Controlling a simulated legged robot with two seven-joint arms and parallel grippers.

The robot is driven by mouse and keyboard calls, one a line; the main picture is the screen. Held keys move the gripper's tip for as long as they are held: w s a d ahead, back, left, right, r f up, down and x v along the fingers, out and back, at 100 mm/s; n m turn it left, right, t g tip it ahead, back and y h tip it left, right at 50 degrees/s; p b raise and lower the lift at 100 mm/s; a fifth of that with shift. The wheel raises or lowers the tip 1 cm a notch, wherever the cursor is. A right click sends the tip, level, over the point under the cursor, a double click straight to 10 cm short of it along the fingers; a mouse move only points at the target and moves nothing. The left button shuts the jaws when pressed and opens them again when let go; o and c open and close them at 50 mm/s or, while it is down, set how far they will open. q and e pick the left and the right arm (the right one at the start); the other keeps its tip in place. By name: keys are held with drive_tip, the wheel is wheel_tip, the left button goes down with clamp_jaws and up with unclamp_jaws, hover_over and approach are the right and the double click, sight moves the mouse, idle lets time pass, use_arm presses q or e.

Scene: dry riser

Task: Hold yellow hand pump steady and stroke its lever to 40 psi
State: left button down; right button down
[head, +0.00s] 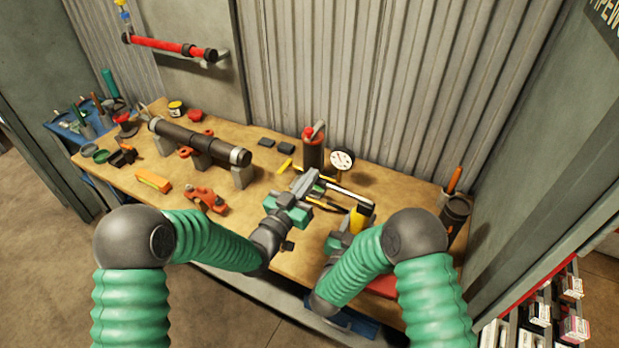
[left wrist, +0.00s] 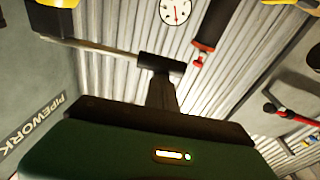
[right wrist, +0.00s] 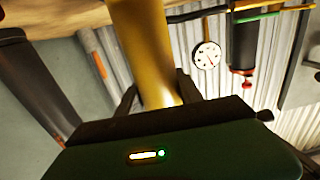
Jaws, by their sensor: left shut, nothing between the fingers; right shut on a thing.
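The yellow hand pump (head: 362,216) stands near the front right of the bench. My right gripper (head: 345,236) is shut around its body, which passes between the fingers in the right wrist view (right wrist: 143,45). The pump's pale lever (head: 350,194) reaches out to the left. In the left wrist view the lever (left wrist: 100,48) runs to a dark end at my left fingertips. My left gripper (head: 307,182) is shut with nothing between its fingers, at the lever's free end; touching or apart I cannot tell. The round white gauge (head: 342,160) stands behind; its reading is too small to tell.
A dark cylinder with a red top (head: 313,152) stands behind my left gripper. A dark pipe (head: 198,142) on supports lies to the left, with an orange-red tool (head: 205,199) in front. A dark holder (head: 455,215) stands at the right end. The corrugated wall closes off the back.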

use_arm(q)
drive_tip(key=s+a+r, duration=0.2)
drive_tip(key=s+a, duration=0.3)
drive_tip(key=s, duration=0.2)
drive_tip(key=shift+s+r, duration=0.15)
drive_tip(key=shift+s, duration=0.15)
idle(0.3)
use_arm(e)
drive_tip(key=c, duration=0.7)
unclamp_jaws()
